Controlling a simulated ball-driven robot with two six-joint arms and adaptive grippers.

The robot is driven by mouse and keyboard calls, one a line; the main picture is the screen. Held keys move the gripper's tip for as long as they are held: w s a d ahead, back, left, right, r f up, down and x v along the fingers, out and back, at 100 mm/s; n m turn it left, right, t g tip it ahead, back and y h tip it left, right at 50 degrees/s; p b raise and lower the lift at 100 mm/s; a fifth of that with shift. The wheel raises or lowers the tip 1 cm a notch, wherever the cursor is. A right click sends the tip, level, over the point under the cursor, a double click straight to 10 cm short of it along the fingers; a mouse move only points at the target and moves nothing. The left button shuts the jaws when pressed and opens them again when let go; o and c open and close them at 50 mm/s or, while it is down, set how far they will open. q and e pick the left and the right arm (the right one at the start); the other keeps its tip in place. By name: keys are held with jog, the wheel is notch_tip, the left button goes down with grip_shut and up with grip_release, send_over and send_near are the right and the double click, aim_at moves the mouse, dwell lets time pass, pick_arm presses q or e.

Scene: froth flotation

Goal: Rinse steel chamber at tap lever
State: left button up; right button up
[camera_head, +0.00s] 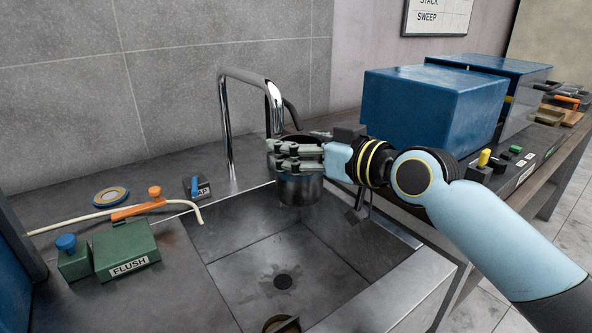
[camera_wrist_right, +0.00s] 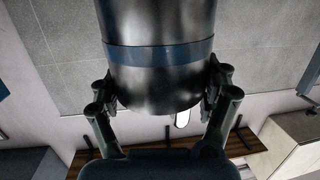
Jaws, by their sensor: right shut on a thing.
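The steel chamber (camera_head: 299,190) is a dark metallic cylinder, held upright above the sink basin (camera_head: 250,270), close to the end of the tap spout (camera_head: 228,125). My right gripper (camera_head: 283,157) is shut on its upper part, with the fingers hiding some of it and the spout's tip. In the right wrist view the chamber (camera_wrist_right: 158,82) sits between both fingers and carries a blue band. The tap lever (camera_head: 194,186) is a small blue handle beside a "TAP" label, left of the spout. No water stream is visible. My left gripper is not in view.
A green FLUSH box (camera_head: 126,250), a blue-knobbed valve block (camera_head: 71,258), a cream hose (camera_head: 95,217) with an orange handle and a tape ring (camera_head: 110,196) occupy the left counter. A large blue box (camera_head: 430,108) stands at right.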

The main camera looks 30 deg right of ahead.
jog(key=shift+w+d+r, duration=0.1)
jog(key=shift+d, duration=0.05)
jog(key=shift+s+a, duration=0.25)
jog(key=shift+a, duration=0.35)
jog(key=shift+d, duration=0.15)
jog(key=shift+w+d, duration=0.25)
jog(key=shift+d, duration=0.2)
jog(key=f+p+v, duration=0.1)
jog(key=p+v, duration=0.2)
jog(key=v, duration=0.5)
jog(key=shift+d, duration=0.4)
jog(key=shift+w, duration=0.1)
dwell(1.3)
